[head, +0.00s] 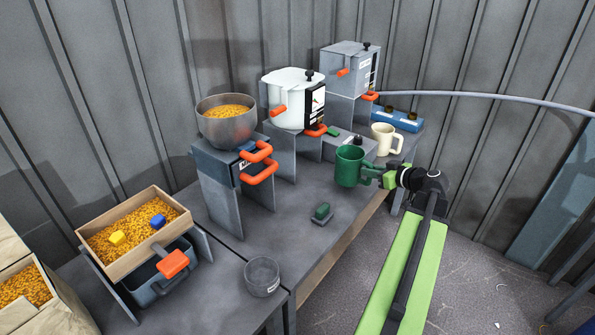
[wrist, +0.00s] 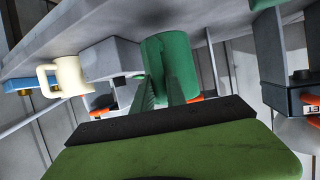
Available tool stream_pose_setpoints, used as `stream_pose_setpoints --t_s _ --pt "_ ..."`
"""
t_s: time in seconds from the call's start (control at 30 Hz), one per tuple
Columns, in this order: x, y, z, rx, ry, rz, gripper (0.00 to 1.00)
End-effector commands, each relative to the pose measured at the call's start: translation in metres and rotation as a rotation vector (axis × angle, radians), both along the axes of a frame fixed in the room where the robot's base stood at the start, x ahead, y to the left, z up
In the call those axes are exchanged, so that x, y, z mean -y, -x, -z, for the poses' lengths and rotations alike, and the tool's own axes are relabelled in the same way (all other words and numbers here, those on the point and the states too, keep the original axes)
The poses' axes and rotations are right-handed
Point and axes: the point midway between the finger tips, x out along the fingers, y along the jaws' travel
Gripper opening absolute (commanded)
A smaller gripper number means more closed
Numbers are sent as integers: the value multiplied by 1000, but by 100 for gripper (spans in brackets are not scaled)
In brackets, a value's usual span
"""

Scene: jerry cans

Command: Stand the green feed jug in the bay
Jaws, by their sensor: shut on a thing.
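The green feed jug (head: 352,168) is upright with its open top up, over the right part of the grey bench. My gripper (head: 384,177) comes from the right and is shut on the jug's handle side. In the wrist view, which shows the bench upside down, the jug (wrist: 169,55) is straight ahead of my fingers (wrist: 160,92). The fingers hide part of the handle. I cannot tell whether the jug's base touches the bench. No bay is marked clearly enough for me to tell which space it is.
A cream mug (head: 385,139) and a blue block (head: 401,120) stand behind the jug. A white dispenser (head: 292,98) and a metal bowl (head: 226,121) sit on stands.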

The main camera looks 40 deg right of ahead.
Motion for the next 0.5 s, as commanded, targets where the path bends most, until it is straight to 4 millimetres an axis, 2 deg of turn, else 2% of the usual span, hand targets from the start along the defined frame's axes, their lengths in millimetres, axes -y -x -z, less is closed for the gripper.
stream_pose_setpoints --t_s 0.03,0.1,0.2,0.4,0.5 --pt "-11 -15 7 0 3 -23 0" --pt "-26 -31 10 0 3 -54 0" --pt "-40 -45 12 -1 2 -83 0" --pt "-46 -53 12 -1 2 -97 0" --pt "-47 -67 12 -1 2 -99 0"
